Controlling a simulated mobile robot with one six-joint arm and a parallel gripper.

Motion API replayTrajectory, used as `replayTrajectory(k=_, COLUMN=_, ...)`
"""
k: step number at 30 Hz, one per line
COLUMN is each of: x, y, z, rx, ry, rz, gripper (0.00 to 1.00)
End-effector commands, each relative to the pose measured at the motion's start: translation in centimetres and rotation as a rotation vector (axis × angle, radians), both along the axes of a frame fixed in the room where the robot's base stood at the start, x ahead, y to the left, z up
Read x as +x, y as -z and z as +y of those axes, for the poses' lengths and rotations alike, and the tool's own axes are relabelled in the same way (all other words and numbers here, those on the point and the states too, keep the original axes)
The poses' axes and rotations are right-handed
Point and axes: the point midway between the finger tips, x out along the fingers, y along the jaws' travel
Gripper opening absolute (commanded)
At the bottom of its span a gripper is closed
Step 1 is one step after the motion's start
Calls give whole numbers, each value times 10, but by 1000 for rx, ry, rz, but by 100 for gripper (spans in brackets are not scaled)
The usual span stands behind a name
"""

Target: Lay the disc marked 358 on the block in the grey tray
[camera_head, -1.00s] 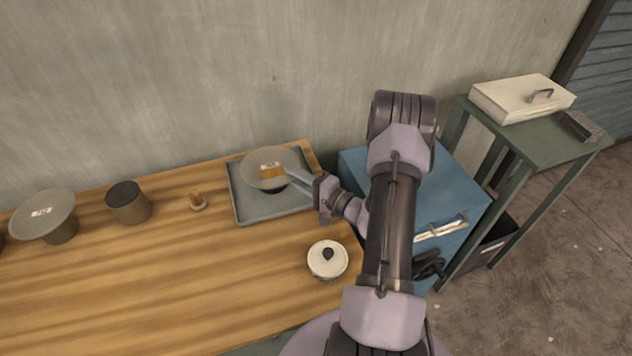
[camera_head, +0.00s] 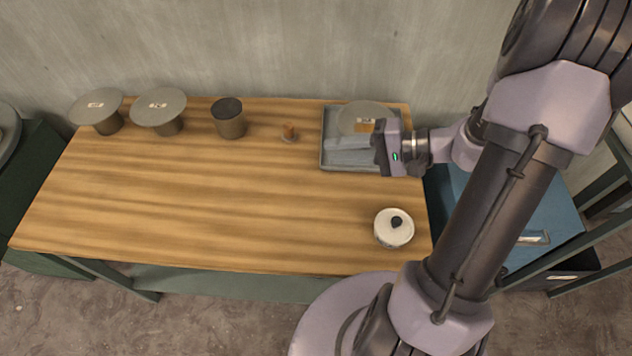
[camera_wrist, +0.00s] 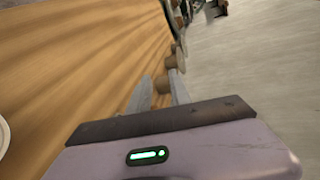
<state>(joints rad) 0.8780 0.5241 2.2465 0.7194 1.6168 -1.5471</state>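A grey disc (camera_head: 352,110) with a white and orange label sits level over the grey tray (camera_head: 327,163) at the right back of the table. The label is too small to read. The block beneath this disc is hidden by the disc and my fingers. My gripper (camera_head: 330,150) is in front of the disc, its fingers pointing left across the tray. In the wrist view the two fingers (camera_wrist: 160,92) stand apart with nothing held between them. The disc does not show clearly in the wrist view.
Two more labelled discs (camera_head: 96,97) (camera_head: 170,99) rest on blocks at the back left. A white lidded pot (camera_head: 393,229) stands at the front right. The table's middle is clear.

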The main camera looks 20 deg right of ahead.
Motion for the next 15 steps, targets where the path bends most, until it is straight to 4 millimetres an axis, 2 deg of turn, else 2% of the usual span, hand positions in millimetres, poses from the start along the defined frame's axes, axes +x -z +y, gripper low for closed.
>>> replayTrajectory(k=1, x=-14, y=-20, z=40, rx=-98, ry=-129, rz=68, gripper=24)
replayTrajectory(k=3, x=-45, y=-38, z=84, rx=-278, ry=-266, rz=185, gripper=24)
replayTrajectory(k=6, x=-89, y=-57, z=116, rx=-583, ry=-328, rz=260, gripper=24)
replayTrajectory(k=9, x=-115, y=-76, z=123, rx=-828, ry=-261, rz=211, gripper=24)
replayTrajectory(k=12, x=-126, y=-96, z=123, rx=-952, ry=-161, rz=113, gripper=24)
replayTrajectory(k=15, x=-129, y=-109, z=122, rx=-994, ry=-92, rz=43, gripper=24)
